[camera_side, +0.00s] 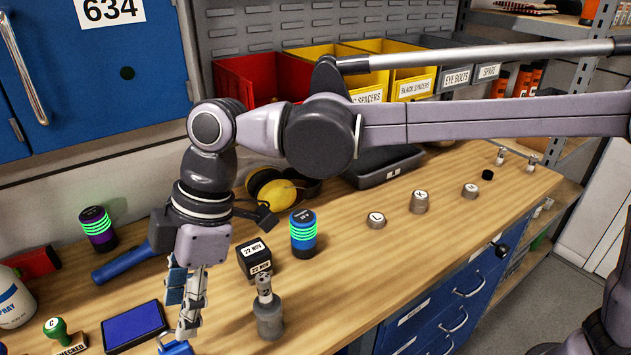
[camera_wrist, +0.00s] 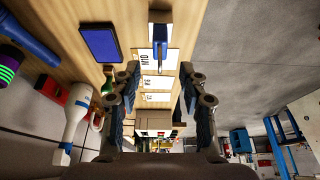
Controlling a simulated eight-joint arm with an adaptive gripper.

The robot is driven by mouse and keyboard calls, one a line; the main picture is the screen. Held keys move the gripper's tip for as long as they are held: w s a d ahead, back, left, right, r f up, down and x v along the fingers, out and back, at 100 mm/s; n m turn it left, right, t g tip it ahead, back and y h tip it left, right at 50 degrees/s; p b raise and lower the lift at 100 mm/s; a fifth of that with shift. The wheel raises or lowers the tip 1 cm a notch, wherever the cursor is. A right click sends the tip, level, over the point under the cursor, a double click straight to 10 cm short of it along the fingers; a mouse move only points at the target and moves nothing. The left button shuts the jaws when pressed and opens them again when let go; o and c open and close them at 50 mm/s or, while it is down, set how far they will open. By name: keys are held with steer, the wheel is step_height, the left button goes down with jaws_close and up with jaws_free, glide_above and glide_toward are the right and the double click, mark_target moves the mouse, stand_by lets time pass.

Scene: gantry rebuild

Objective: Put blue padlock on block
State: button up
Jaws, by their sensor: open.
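The blue padlock (camera_side: 176,348) is at the bottom of the side view, just under my gripper (camera_side: 188,325), and its lower part is cut off. In the wrist view the padlock (camera_wrist: 160,34) is upper centre, its shackle pointing toward the gap between my fingers (camera_wrist: 160,74). The fingers are spread apart with nothing between them. A black block (camera_side: 259,261) with white "22 NOV" labels sits on the bench, right of my gripper in the side view; its top looks bare. I cannot make out the block in the wrist view.
A grey stamp-like post (camera_side: 268,315) stands in front of the block. A blue-and-black canister (camera_side: 303,232) stands behind it. A blue pad (camera_side: 135,326), a green-handled stamp (camera_side: 58,332) and a spray bottle (camera_side: 14,300) are at left.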

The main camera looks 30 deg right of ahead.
steer(key=w+d+r+m+t, duration=0.15)
steer(key=d+m, duration=0.25)
steer(key=d, duration=0.7)
steer(key=w+d+r+m+t, duration=0.15)
steer(key=d+m, duration=0.25)
steer(key=d, duration=0.8)
steer(key=s+d+f+m+t+h, duration=0.1)
steer(key=s+d+f+m, duration=0.2)
steer(key=d, duration=0.3)
steer(key=s+d+f+m+t+h, duration=0.1)
steer(key=s+d+f+m+h, duration=0.1)
steer(key=d, duration=0.5)
steer(key=s+d+f+m+t+h, duration=0.1)
steer(key=s+d+f+m+t, duration=0.1)
steer(key=d, duration=0.5)
steer(key=shift+s+d+f+m, duration=0.15)
steer(key=shift+s+f+m, duration=0.25)
steer(key=shift+f+m, duration=0.3)
steer(key=shift+s+d+f+m, duration=0.1)
steer(key=shift+s+f+m, duration=0.35)
steer(key=shift+m, duration=0.35)
steer(key=shift+w, duration=0.1)
